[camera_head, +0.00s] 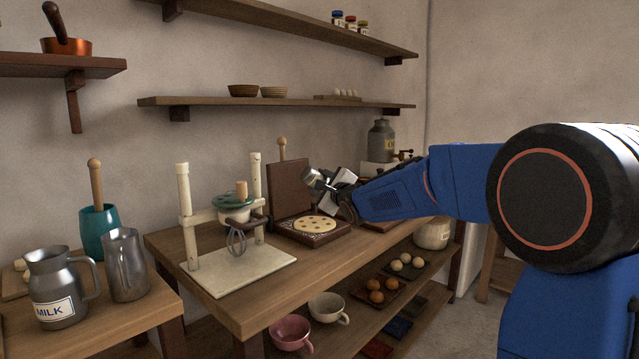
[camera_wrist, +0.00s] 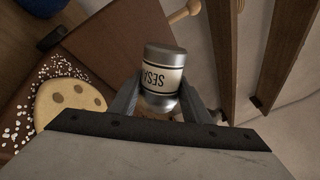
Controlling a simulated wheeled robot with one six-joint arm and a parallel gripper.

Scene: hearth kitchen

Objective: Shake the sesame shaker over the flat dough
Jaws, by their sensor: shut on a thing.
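My gripper (camera_head: 336,187) is shut on the sesame shaker (camera_head: 314,176), a small metal cylinder. In the head view it is tilted and held above the flat dough (camera_head: 314,224). In the wrist view the shaker (camera_wrist: 163,58) shows a cream label reading "SES", between the two fingers (camera_wrist: 160,98). The dough is a pale round with brown spots, lying on the base of an open hinged brown press (camera_head: 295,235). The dough also shows in the wrist view (camera_wrist: 72,101), with many white grains around it on the brown surface. No falling grains are visible.
The press's raised lid (camera_head: 290,188) stands close behind the shaker. A cream stand (camera_head: 240,272) with a whisk is to the left. A grey canister (camera_head: 381,142) stands behind my arm. A shelf (camera_head: 160,102) runs above. A milk jug (camera_head: 57,285) stands at far left.

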